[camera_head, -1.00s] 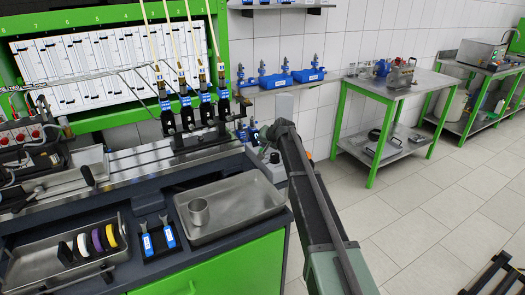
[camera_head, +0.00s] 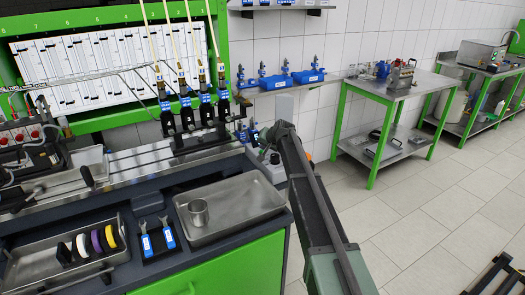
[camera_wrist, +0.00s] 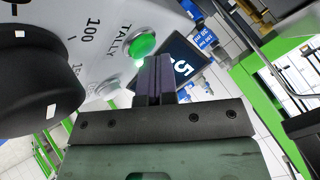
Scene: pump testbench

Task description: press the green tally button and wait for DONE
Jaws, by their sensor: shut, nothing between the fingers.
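The green tally button (camera_wrist: 143,45) sits on a light grey panel marked TALLY in the wrist view and looks lit. My gripper (camera_wrist: 158,62) is shut and empty, with its dark fingertips right beside the button's lower right edge. I cannot tell whether they touch it. A dark display (camera_wrist: 182,62) behind the fingers shows a large white digit that looks like a 5, partly covered by the fingers. No DONE is readable. In the head view my arm hides most of this spot at the bench's right end.
A large black knob (camera_wrist: 40,75) and a second, pale button (camera_wrist: 104,88) are close to my fingers on the panel. In the head view, a metal tray (camera_head: 235,212) with a cup (camera_head: 198,212) lies on the bench. Open floor (camera_head: 410,205) is on the right.

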